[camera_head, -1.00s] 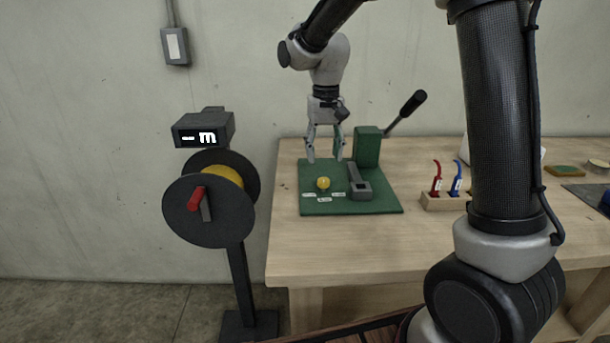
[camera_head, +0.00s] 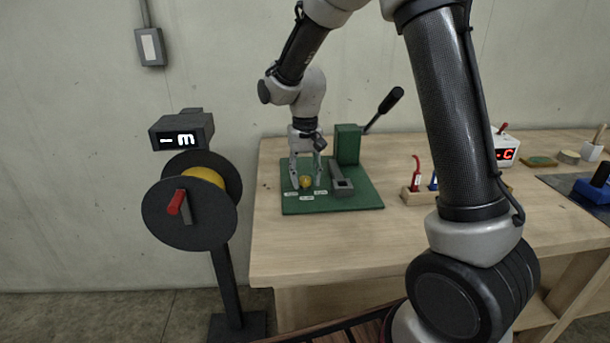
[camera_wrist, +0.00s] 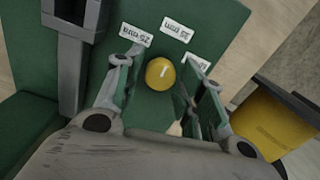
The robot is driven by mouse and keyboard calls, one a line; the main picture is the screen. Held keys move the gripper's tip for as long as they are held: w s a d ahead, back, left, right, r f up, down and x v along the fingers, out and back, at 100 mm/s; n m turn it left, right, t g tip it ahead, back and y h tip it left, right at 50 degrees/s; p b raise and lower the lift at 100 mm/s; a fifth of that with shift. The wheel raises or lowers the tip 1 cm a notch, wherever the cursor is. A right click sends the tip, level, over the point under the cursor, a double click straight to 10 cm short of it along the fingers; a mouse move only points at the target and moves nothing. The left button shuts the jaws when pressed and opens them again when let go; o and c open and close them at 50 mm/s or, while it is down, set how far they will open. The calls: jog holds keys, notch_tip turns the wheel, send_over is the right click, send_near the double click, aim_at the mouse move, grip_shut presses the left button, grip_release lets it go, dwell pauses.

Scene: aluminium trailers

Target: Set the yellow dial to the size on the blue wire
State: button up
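The yellow dial (camera_head: 306,182) sits on the green base plate (camera_head: 362,201) of the press on the bench. In the wrist view the dial (camera_wrist: 160,73) shows a short white mark on its top and lies between my open fingers. My gripper (camera_head: 306,186) points down over the dial; its fingertips (camera_wrist: 162,78) are apart on either side, and I cannot tell whether they touch it. White size labels (camera_wrist: 176,30) lie around the dial; one reads 25 mm, one seems to read 35, and another is partly hidden by a finger. The blue wire (camera_head: 433,182) is mostly hidden behind my arm.
A red wire (camera_head: 416,171) stands in a wooden holder (camera_head: 411,198). The press has a green block (camera_head: 347,146), a grey channel (camera_head: 341,181) and a black-handled lever (camera_head: 385,108). A reel (camera_head: 190,212) with a display stands left of the bench. The bench front is clear.

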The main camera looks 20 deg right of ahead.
jog(key=c, duration=0.6)
jog(key=shift+o, duration=0.2)
jog(key=shift+n, duration=0.5)
jog(key=n, duration=0.4)
jog(key=shift+n, duration=0.4)
jog(key=n, duration=0.6)
jog(key=o, duration=1.1)
jog(key=shift+c, duration=0.2)
